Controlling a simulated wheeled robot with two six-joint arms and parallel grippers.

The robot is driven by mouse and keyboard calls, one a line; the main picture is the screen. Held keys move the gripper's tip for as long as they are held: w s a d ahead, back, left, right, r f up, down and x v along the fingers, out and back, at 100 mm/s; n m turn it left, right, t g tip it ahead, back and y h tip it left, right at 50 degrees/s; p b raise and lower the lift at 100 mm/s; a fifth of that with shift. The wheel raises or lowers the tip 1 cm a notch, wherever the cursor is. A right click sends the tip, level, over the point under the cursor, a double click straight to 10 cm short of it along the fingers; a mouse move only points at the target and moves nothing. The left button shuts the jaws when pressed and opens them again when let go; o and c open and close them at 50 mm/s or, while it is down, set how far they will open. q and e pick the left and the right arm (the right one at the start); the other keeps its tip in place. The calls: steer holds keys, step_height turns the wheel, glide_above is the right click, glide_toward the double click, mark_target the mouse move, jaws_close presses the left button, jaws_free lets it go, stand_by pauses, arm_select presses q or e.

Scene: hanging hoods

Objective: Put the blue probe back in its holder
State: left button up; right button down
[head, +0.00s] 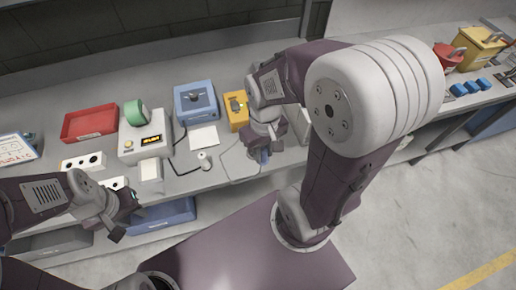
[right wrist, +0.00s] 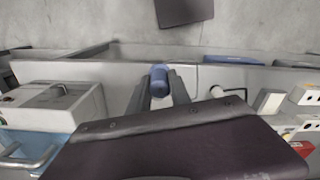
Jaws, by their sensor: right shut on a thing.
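My right gripper (head: 262,150) is shut on the blue probe (head: 264,156) over the front part of the bench. In the right wrist view the probe's blue rounded end (right wrist: 159,80) shows between the two dark fingers. A thin pale cable (head: 235,180) loops on the bench near this gripper. A small white stand with a round top (head: 204,160) is on the bench left of the gripper; I cannot tell whether it is the probe's holder. My left gripper (head: 128,215) looks open and empty, in front of the bench's left part.
My right arm hides part of the bench.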

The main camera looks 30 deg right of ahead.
steer(key=w+d+f, duration=0.1)
steer(key=w+f, duration=0.2)
steer(key=w+d+f, duration=0.1)
steer(key=w+f, duration=0.2)
steer(key=f, duration=0.1)
steer(key=w+d+f, duration=0.1)
steer(key=w+f, duration=0.2)
steer(key=w, duration=0.1)
steer(key=shift+w+f, duration=0.1)
steer(key=shift+f, duration=0.05)
steer(key=shift+w+f, duration=0.15)
steer(key=shift+f, duration=0.05)
steer(key=shift+f, duration=0.2)
steer(key=c, duration=1.2)
jaws_free()
